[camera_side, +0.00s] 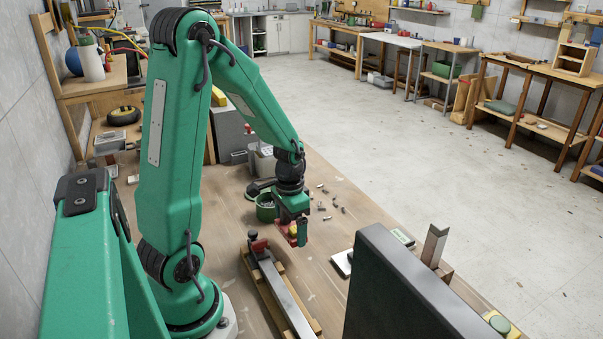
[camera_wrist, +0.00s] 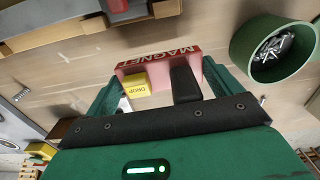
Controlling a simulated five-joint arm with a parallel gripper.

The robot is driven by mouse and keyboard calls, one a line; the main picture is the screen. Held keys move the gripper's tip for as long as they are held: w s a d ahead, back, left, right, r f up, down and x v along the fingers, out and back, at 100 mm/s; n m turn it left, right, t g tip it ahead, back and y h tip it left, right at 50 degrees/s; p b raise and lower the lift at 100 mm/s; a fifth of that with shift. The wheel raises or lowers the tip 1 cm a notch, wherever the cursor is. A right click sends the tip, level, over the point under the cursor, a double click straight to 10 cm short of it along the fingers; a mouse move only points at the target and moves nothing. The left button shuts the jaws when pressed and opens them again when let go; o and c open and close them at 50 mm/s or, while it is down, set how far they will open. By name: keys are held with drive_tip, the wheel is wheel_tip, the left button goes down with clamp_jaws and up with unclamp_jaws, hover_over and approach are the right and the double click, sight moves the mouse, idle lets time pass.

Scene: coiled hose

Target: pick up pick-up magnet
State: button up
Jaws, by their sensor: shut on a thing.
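The pick-up magnet (camera_wrist: 158,60) is a red piece with the word MAGNET along its edge, a yellow DROP block and a dark grip. In the wrist view it sits between the two green fingers of my gripper (camera_wrist: 160,90). In the side view my gripper (camera_side: 298,226) points down over the bench, and a bit of the red magnet (camera_side: 291,231) shows at its fingers. The gripper is shut on the magnet. The magnet's underside is hidden, so I cannot tell how far it is from the bench top.
A green cup (camera_side: 265,212) holding metal bits stands close behind my gripper; it also shows in the wrist view (camera_wrist: 245,44). Small loose parts (camera_side: 325,196) lie on the bench. A metal bar on wood (camera_side: 284,295) lies in front. A dark panel (camera_side: 400,295) stands at front right.

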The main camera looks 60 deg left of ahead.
drive_tip(key=d+r, duration=0.6)
drive_tip(key=d, duration=0.4)
drive_tip(key=shift+s+d, duration=0.15)
drive_tip(key=shift+s, duration=0.05)
drive_tip(key=shift+r, duration=0.1)
drive_tip(key=w+a+r+n, duration=0.1)
drive_tip(key=w+a+n, duration=0.1)
drive_tip(key=w+a, duration=0.55)
drive_tip(key=w+a+f+n, duration=0.2)
drive_tip(key=w+a, duration=0.4)
drive_tip(key=a, duration=0.6)
drive_tip(key=w+a+f+n, duration=0.1)
drive_tip(key=w+a+f, duration=0.2)
drive_tip(key=w+a, duration=0.4)
drive_tip(key=a, duration=0.5)
drive_tip(key=shift+w+a+n, duration=0.2)
drive_tip(key=shift+w+n, duration=0.05)
drive_tip(key=shift+n, duration=0.15)
drive_tip(key=shift+f, duration=0.1)
drive_tip(key=shift+f, duration=2.35)
